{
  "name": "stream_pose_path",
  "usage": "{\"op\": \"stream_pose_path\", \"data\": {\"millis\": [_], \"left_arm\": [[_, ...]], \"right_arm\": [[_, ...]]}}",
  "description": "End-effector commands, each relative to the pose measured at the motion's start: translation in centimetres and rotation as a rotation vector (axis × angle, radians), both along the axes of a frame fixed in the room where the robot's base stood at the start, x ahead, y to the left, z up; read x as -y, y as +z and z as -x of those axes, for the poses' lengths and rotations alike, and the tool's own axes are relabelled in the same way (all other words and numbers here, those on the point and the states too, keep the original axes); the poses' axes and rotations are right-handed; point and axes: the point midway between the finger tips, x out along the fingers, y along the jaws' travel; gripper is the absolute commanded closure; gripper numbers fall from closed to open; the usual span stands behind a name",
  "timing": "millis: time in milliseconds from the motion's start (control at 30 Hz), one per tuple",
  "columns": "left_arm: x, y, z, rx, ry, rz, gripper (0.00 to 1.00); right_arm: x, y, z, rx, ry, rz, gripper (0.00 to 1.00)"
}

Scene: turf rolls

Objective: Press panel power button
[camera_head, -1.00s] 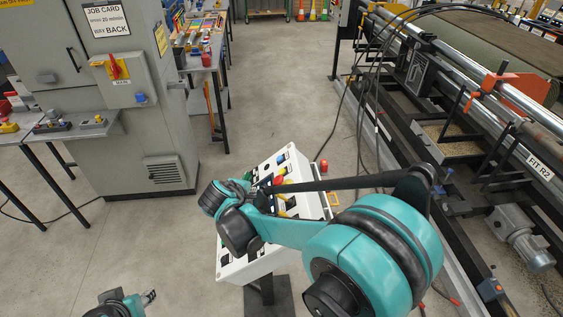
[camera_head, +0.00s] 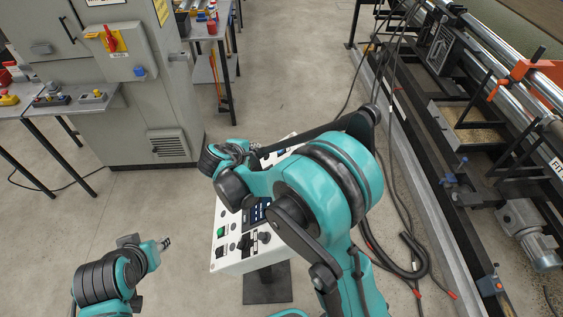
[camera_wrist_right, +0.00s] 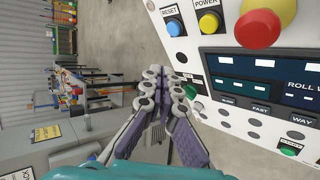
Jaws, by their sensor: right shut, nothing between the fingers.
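The white control panel (camera_head: 228,264) stands on a dark pedestal in the head view, partly covered by my right arm. In the right wrist view the panel face (camera_wrist_right: 229,114) fills the right side. A yellow button (camera_wrist_right: 208,22) sits by the label POWER, beside a blue button (camera_wrist_right: 173,27) labelled RESET. My right gripper (camera_wrist_right: 165,84) is shut and empty, its tips left of the panel's edge and below the blue button in the picture; I cannot tell their distance from the panel. My left gripper (camera_head: 165,243) is left of the panel, too small to read its jaws.
A red mushroom button (camera_wrist_right: 258,28) is right of the yellow one, above a dark display (camera_wrist_right: 262,67). A green button (camera_wrist_right: 190,91) is near the panel's edge. A grey cabinet (camera_head: 127,130) stands left. Cables (camera_head: 407,250) lie on the floor beside the machine at right.

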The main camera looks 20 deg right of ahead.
Motion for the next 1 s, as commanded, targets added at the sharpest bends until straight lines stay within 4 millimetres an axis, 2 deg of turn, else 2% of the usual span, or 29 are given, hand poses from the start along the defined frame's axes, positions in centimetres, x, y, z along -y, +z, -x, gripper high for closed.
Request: {"op": "stream_pose_path", "data": {"millis": [267, 700, 1000], "left_arm": [[0.0, -0.7, 0.0, 0.000, 0.000, 0.000, 0.64], [0.0, -3.8, 0.0, 0.000, 0.000, 0.000, 0.64], [0.0, -4.8, 0.0, 0.000, 0.000, 0.000, 0.64]], "right_arm": [[0.8, -1.1, 0.2, 0.001, -0.001, -0.001, 1.00], [4.5, -5.8, 1.3, 0.000, -0.003, 0.000, 1.00], [5.4, -6.8, 1.5, 0.001, 0.000, -0.001, 1.00]]}}
